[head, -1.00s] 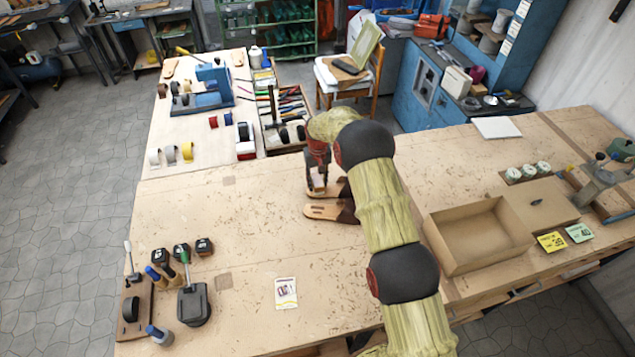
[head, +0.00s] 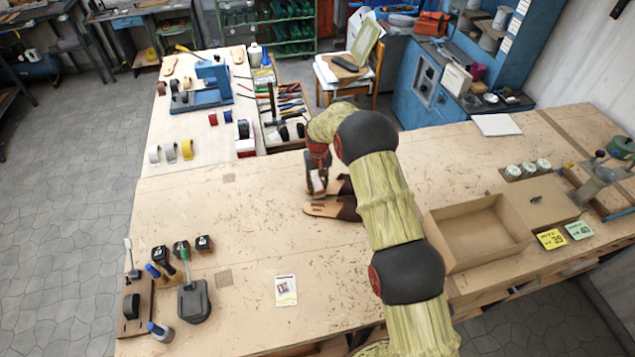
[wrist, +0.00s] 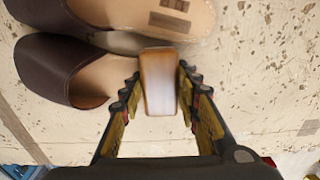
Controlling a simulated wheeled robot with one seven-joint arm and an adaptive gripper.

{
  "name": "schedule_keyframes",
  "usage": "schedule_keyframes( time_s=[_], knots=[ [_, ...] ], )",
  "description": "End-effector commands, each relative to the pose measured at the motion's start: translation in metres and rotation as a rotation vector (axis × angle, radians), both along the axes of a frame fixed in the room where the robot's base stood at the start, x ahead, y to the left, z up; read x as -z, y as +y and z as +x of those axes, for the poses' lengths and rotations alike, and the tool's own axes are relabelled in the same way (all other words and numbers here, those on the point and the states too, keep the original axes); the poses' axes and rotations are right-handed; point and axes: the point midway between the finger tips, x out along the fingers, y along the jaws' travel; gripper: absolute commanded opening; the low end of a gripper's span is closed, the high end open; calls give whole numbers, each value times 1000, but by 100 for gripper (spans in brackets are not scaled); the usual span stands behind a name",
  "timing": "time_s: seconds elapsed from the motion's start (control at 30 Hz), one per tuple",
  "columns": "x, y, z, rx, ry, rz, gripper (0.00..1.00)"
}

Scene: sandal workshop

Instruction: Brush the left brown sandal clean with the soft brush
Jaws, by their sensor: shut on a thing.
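The pair of sandals with dark brown straps and tan footbeds lies on the workbench under my gripper (head: 317,184). In the head view the nearer sandal (head: 325,209) shows its tan end, and the farther one is mostly hidden by my gripper and arm. In the wrist view one sandal (wrist: 75,72) is at the left and the other (wrist: 195,14) runs along the top. My gripper is shut on the soft brush (wrist: 159,80), a small wooden block with a pale face. The brush is close beside the sandals; I cannot tell whether it touches one.
An open cardboard box (head: 478,236) stands right of my arm. Bottles and brushes stand at the bench's left front, near a dark stand (head: 194,302). A small printed card (head: 286,290) lies at the front. The bench left of the sandals is clear.

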Motion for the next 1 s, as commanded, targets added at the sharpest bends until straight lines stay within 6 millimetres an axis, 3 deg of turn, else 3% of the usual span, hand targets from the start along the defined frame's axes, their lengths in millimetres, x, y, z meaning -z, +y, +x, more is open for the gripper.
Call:
schedule_keyframes(
  time_s=[0.7,1.0],
  knots=[
    [-1,0,1,0,-1,0,6],
    [0,0,13,0,-2,0,6]
  ],
)
